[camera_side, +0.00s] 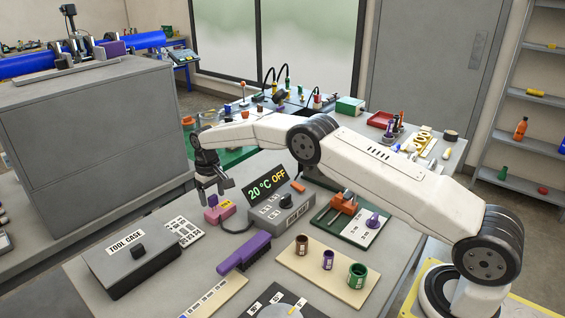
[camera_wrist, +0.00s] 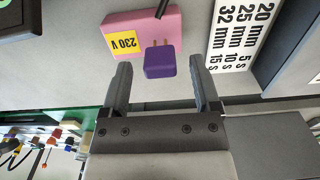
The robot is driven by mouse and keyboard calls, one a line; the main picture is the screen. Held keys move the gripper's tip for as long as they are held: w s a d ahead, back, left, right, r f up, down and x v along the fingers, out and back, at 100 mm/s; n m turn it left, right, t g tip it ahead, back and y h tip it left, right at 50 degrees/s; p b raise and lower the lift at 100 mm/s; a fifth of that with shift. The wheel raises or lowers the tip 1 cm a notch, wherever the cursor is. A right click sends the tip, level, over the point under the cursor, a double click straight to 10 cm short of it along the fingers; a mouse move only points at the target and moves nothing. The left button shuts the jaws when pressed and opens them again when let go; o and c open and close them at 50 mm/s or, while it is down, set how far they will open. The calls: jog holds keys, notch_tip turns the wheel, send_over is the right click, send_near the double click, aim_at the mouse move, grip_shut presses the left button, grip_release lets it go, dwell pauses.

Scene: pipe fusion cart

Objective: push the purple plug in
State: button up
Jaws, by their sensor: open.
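The purple plug (camera_wrist: 159,62) stands beside the pink socket block (camera_wrist: 115,22), which has a yellow 230 V label. Short brass pins show between the plug and the block, so the plug's body is apart from the block's face. My gripper (camera_wrist: 161,68) is open, with one finger on each side of the plug and a visible gap to each. Whether the pins touch the block's holes is unclear.
A grey control box (camera_side: 283,209) reading 20 °C OFF stands right of the block. A purple-handled brush (camera_side: 244,252) lies in front. The tool case (camera_side: 138,255) is at front left. A printed chart (camera_wrist: 243,30) lies near the block.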

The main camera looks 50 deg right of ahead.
jog(key=shift+f, duration=0.35)
jog(key=shift+c, duration=0.2)
grip_shut()
dwell(1.1)
